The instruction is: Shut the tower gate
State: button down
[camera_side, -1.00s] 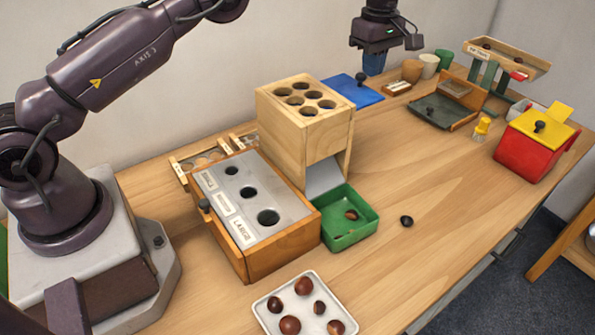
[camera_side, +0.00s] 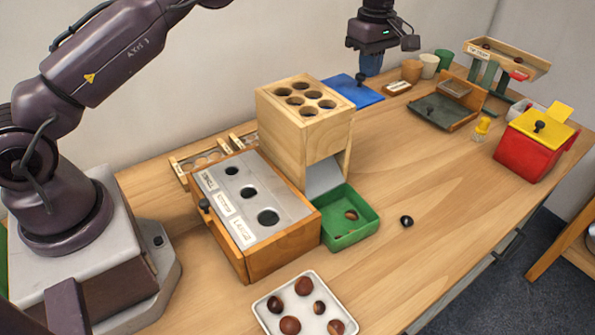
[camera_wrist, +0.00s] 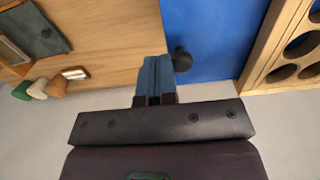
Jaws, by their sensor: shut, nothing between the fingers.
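The wooden tower (camera_side: 304,125) with round holes in its top stands mid-table. A blue plate (camera_side: 345,84) with a black knob (camera_side: 361,79) sticks out beside it at the back; it looks like the gate, pulled out. My gripper (camera_side: 370,70) has blue fingers, shut and empty, over the plate's far side. In the wrist view the fingers (camera_wrist: 159,72) are together just beside the knob (camera_wrist: 181,58), on the side away from the tower (camera_wrist: 292,50). I cannot tell whether they touch it. The blue plate (camera_wrist: 214,35) lies between knob and tower.
A green tray (camera_side: 368,222) sits below the tower's chute. A sorting box (camera_side: 281,248) stands in front left, a white tray (camera_side: 263,314) of chestnuts nearer. Cups (camera_side: 411,70) stand behind right of my gripper. One dark chestnut (camera_side: 407,221) lies on open table.

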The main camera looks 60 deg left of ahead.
aim_at(352, 89)
jog(key=shift+s, duration=2.1)
jog(key=shift+w+r, duration=0.3)
jog(key=shift+w, duration=0.25)
jog(key=shift+w+r, duration=0.25)
jog(key=shift+w, duration=0.25)
jog(key=shift+r, duration=2.95)
